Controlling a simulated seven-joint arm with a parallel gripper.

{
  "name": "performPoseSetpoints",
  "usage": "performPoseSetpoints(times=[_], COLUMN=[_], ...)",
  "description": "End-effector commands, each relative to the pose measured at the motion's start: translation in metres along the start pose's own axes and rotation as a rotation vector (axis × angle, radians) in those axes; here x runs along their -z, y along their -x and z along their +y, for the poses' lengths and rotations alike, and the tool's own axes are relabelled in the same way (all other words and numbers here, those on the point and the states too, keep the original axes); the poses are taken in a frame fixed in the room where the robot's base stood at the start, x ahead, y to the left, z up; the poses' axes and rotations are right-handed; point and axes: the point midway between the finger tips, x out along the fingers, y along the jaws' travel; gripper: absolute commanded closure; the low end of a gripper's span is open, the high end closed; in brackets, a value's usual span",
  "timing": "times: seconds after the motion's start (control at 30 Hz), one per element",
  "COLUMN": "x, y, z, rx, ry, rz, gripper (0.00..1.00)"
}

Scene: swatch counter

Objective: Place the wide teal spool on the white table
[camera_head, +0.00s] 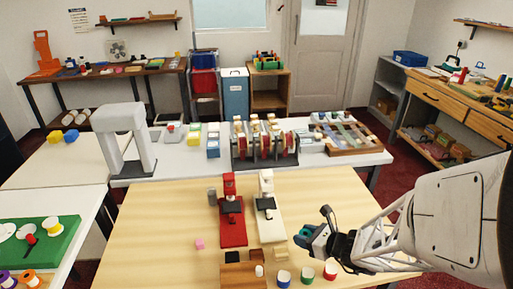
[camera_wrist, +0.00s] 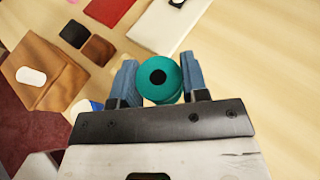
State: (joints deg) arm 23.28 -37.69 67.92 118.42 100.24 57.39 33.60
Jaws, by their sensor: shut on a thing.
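The wide teal spool (camera_wrist: 168,57) is between the two blue fingers of my gripper (camera_wrist: 159,78) in the wrist view. The fingers press on its sides and its dark hole faces the camera. In the head view my gripper (camera_head: 316,234) is above the right part of the wooden table, with a bit of teal (camera_head: 305,231) at its tip. White-topped tables show apart from it: a long one at the back (camera_head: 205,168) and one at the left (camera_head: 84,199) with a green mat.
The wooden table (camera_head: 150,215) holds a red press (camera_head: 232,222), a white press (camera_head: 269,222) and several small spools and blocks near its front edge. A grey arch (camera_head: 122,125) and spool racks (camera_head: 265,155) occupy the back white table. The green mat (camera_head: 55,250) holds several spools.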

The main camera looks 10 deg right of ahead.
Motion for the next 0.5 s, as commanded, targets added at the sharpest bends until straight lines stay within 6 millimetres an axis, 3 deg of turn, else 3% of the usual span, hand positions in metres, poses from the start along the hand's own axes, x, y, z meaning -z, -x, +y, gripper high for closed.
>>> performPoseSetpoints(times=[0.5], x=[-0.017], y=[-0.063], z=[-0.065], rx=[-0.001], ry=[0.000], rz=[0.000], gripper=[0.81])
